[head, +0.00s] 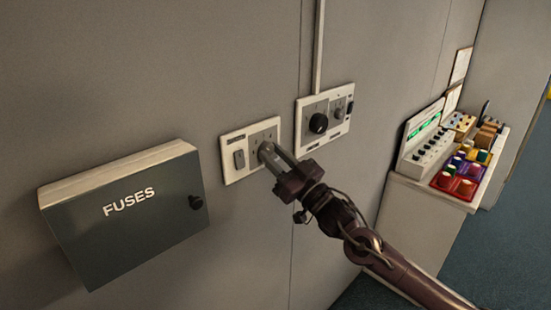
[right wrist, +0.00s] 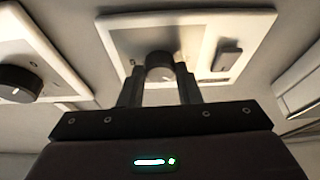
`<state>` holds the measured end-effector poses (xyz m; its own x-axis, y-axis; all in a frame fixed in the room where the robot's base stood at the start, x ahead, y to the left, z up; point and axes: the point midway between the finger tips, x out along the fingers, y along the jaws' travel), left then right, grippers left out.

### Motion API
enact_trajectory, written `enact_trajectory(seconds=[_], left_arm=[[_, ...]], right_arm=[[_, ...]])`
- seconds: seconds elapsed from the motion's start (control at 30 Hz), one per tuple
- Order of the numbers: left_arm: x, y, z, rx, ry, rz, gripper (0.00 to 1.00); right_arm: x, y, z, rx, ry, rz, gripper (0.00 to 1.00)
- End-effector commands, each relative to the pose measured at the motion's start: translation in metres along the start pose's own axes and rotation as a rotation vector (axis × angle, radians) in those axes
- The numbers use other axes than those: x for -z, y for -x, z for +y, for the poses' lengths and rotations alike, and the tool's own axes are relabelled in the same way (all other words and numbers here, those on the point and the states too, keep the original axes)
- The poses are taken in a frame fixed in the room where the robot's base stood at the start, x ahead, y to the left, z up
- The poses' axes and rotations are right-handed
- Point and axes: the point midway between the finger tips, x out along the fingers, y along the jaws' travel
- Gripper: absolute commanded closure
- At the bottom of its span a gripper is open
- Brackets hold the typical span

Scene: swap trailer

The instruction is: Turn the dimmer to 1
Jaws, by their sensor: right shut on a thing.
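A white wall panel (head: 233,174) carries a grey rocker switch (head: 239,159) and a round knob on a grey plate. My right gripper (head: 268,150) reaches this panel from the lower right. In the right wrist view its fingers (right wrist: 160,85) are on both sides of the dark grey knob (right wrist: 159,66), shut on it. The panel (right wrist: 250,20) and its switch (right wrist: 227,55) show behind. The knob's pointer and any scale marks around it cannot be read. My left gripper is not in view.
A second white panel (head: 302,143) to the right has a large black knob (head: 318,123), also in the right wrist view (right wrist: 18,84). A dark FUSES box (head: 128,215) juts out at left. A bench with a control console (head: 425,140) and coloured bins (head: 460,178) stands at right.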

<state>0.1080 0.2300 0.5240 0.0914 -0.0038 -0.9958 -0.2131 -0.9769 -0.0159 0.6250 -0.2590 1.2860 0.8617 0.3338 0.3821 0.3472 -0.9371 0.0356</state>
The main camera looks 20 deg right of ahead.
Motion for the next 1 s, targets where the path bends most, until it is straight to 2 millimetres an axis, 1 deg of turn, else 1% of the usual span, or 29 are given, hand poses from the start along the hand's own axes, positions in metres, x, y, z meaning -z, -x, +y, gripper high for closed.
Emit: enact_trajectory(seconds=[0.17,0.6,0.8,1.0], left_arm=[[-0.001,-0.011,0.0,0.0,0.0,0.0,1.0],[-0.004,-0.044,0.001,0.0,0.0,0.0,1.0],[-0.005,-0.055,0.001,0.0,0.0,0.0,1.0],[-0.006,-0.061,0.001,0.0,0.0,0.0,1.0]], right_arm=[[-0.002,0.001,0.002,0.034,0.084,0.002,0.92],[-0.001,0.001,0.005,0.174,0.424,0.003,0.92],[0.001,0.0,0.006,0.229,0.556,0.003,0.92],[0.002,-0.001,0.007,0.266,0.648,0.003,0.92]])
